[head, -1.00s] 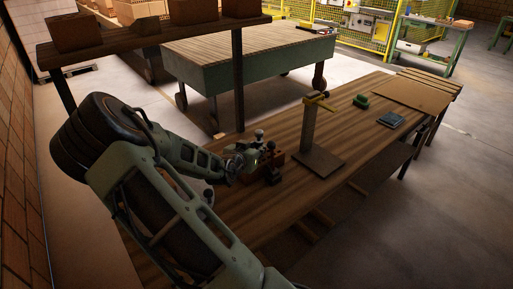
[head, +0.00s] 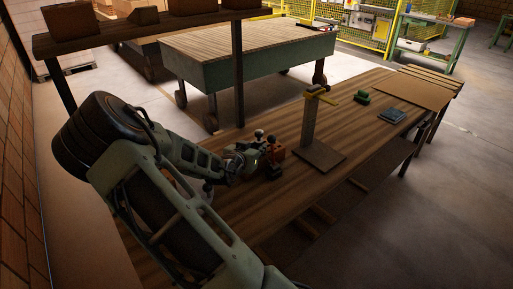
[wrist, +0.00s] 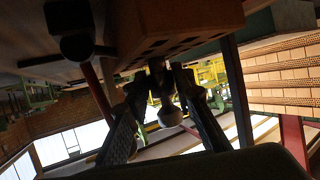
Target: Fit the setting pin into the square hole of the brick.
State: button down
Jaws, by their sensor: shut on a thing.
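In the wrist view the fingers of my gripper (wrist: 162,76) close together just below the brick. A round-headed piece, seemingly the setting pin (wrist: 170,116), shows between them. Its tip is hard to make out, and I cannot tell whether it is in a hole.
Small dark fixture parts (head: 274,173) stand close around the brick. A post on a flat base (head: 318,157) with a yellow crosspiece stands to the right. A green block (head: 361,98) and a blue item (head: 392,116) lie farther right. A shelf (head: 140,28) with boxes is behind.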

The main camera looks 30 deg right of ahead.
jog(key=shift+f, duration=0.25)
jog(key=c, duration=1.6)
grip_release()
jog(key=v, duration=1.2)
jog(key=shift+r, duration=0.15)
